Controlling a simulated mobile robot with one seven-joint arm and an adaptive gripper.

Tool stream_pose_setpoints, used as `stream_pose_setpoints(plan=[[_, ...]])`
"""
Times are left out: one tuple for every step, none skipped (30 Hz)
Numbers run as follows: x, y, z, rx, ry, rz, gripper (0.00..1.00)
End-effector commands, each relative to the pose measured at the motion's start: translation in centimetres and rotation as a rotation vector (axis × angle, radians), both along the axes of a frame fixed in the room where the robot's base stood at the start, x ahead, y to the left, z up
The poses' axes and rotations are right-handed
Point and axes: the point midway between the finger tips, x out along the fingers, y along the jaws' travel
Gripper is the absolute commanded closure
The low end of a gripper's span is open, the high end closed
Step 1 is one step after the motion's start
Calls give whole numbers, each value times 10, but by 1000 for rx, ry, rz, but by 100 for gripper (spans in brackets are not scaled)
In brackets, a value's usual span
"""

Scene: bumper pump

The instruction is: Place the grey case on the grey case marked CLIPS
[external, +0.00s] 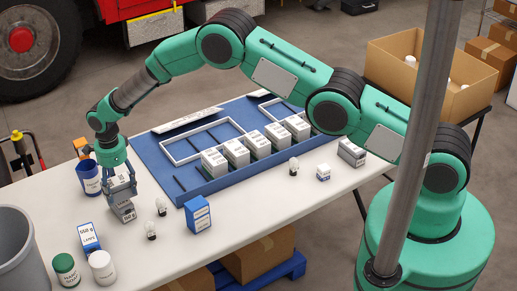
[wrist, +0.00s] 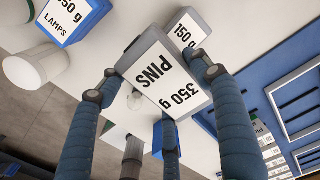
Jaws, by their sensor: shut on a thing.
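My gripper (external: 121,188) is over the left part of the table, fingers pointing down. It is shut on a grey case (wrist: 165,78) whose white label reads "350 g PINS". A second grey case (external: 123,211) lies directly below the gripper; in the wrist view this lower case (wrist: 184,32) shows "150 g", and the rest of its label is hidden by the held case. I cannot tell whether the two cases touch. Another grey case (external: 351,152) stands at the right of the table, its label too small to read. I cannot read CLIPS anywhere.
A blue mug (external: 88,178) stands close left of the gripper. Two light bulbs (external: 150,229) and a blue box (external: 198,214) are to the right. A LAMPS box (external: 89,238) and two jars (external: 102,266) stand in front. A blue tray (external: 160,160) holds several white-labelled cases.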

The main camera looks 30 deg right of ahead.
Motion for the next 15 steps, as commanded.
stream_pose_setpoints(plan=[[0, 0, -3, 0, 0, 0, 75], [0, 0, -6, 0, 1, 0, 75], [0, 0, -10, -1, 1, 0, 75], [0, 0, -12, -1, 1, 0, 75], [0, 0, -15, -1, 1, 0, 75], [0, 0, -18, 0, 1, 0, 75], [0, 0, -21, -1, 1, 0, 75], [0, 0, -23, -1, 1, 0, 75], [0, 0, -26, 0, 0, 0, 75], [0, 0, -27, 0, -1, 0, 75], [0, 0, -28, 1, -1, 0, 75], [0, 0, -29, 1, -2, 0, 75], [0, 0, -29, 1, -2, 0, 75], [0, 0, -29, 1, -2, 0, 75], [0, 0, -30, 1, -2, 0, 75]])
